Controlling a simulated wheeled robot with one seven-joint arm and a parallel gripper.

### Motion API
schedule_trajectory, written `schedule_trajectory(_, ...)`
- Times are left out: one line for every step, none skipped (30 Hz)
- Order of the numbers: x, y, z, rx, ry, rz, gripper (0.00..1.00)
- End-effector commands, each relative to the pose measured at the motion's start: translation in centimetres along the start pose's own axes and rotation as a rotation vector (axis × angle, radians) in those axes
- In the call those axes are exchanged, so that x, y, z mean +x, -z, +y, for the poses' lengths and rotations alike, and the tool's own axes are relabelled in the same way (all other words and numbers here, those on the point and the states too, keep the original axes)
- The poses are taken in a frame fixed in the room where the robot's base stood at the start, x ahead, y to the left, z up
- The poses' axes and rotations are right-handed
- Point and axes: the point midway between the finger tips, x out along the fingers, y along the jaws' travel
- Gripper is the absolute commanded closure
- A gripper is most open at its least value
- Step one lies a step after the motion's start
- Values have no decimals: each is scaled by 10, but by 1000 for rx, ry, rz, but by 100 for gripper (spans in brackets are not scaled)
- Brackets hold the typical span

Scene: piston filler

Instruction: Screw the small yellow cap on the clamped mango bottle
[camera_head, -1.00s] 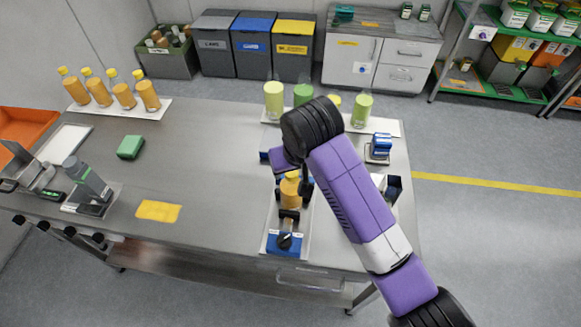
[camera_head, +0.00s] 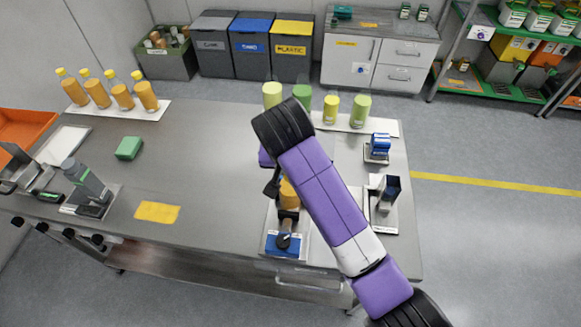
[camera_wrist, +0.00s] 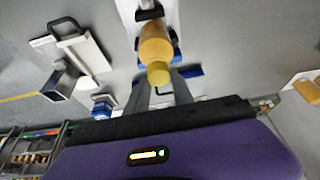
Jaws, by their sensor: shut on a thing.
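The mango bottle (camera_head: 288,196), orange, stands in the clamp (camera_head: 284,243) with a blue base near the bench's front edge. My arm partly covers it in the head view. In the wrist view the orange bottle (camera_wrist: 155,42) shows with the small yellow cap (camera_wrist: 158,73) at its mouth end. My gripper (camera_wrist: 160,78) has one finger on each side of the cap and is shut on it. Whether the cap is seated on the thread cannot be told. In the head view my gripper (camera_head: 273,184) is mostly hidden behind my wrist, at the bottle's top.
Several green-yellow bottles (camera_head: 331,108) stand on a white strip behind my arm. A blue device (camera_head: 377,147) and a dark open-topped holder (camera_head: 388,190) stand to the right. Filled orange bottles (camera_head: 121,96) stand at back left.

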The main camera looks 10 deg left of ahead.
Motion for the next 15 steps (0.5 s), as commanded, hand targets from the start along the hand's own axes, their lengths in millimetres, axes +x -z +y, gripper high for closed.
schedule_trajectory(0, -1, -3, 51, -21, -2, 100)
schedule_trajectory(0, -1, -3, 83, -35, -2, 100)
schedule_trajectory(0, -1, -2, 124, -51, -1, 100)
schedule_trajectory(0, -1, -2, 147, -61, -2, 100)
schedule_trajectory(0, -1, -2, 166, -69, -2, 100)
schedule_trajectory(0, -1, -1, 185, -76, -2, 100)
schedule_trajectory(0, 0, -1, 194, -80, -1, 100)
schedule_trajectory(0, 0, -1, 202, -84, -1, 100)
schedule_trajectory(0, 0, -1, 218, -90, -1, 100)
schedule_trajectory(0, 0, -2, 236, -97, -2, 100)
schedule_trajectory(0, 0, -2, 262, -108, -2, 100)
schedule_trajectory(0, -1, -3, 305, -127, -1, 100)
schedule_trajectory(0, -1, -3, 346, -144, -3, 100)
schedule_trajectory(0, -1, -3, 387, -162, -2, 100)
schedule_trajectory(0, 0, -3, 444, -185, -2, 100)
